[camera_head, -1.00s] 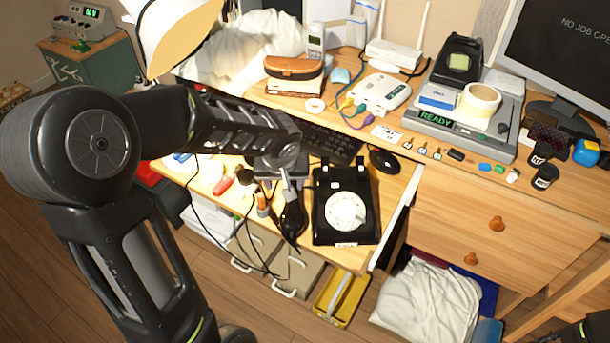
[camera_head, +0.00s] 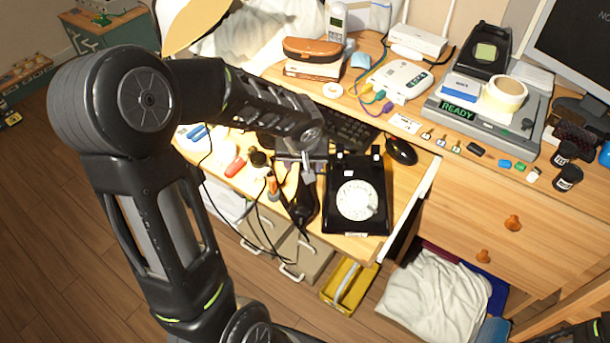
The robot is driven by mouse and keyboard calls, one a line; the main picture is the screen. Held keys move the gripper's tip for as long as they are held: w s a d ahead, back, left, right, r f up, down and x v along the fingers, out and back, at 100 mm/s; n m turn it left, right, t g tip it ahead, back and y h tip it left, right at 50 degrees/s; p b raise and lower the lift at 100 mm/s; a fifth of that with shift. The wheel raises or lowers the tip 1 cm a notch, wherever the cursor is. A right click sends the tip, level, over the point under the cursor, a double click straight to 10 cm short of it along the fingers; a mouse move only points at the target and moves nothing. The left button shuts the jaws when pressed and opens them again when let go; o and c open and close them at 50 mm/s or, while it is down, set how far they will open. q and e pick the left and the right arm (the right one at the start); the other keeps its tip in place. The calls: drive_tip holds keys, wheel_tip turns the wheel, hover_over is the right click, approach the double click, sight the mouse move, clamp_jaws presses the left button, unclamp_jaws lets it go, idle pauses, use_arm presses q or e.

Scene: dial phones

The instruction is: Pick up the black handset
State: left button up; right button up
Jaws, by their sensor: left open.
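The black handset (camera_head: 304,207) lies on the pulled-out wooden surface, just left of the black dial phone (camera_head: 357,200). The phone has a white round dial, and its cradle is empty. My left gripper (camera_head: 308,172) points down over the upper end of the handset. It is open, with one grey finger showing clearly. The gripper and wrist hide part of the handset, and I cannot tell whether the fingers touch it. My right gripper is not in view.
A keyboard (camera_head: 345,130) and black mouse (camera_head: 401,150) lie behind the phone. A red-handled tool (camera_head: 236,166) and cables are left of the handset. A yellow tray (camera_head: 349,285) is below. The desk edge behind holds a white router, tape and small parts.

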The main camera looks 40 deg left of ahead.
use_arm(q)
drive_tip(key=shift+x, duration=2.65)
drive_tip(key=shift+w+r, duration=0.1)
drive_tip(key=shift+c, duration=0.5)
clamp_jaws()
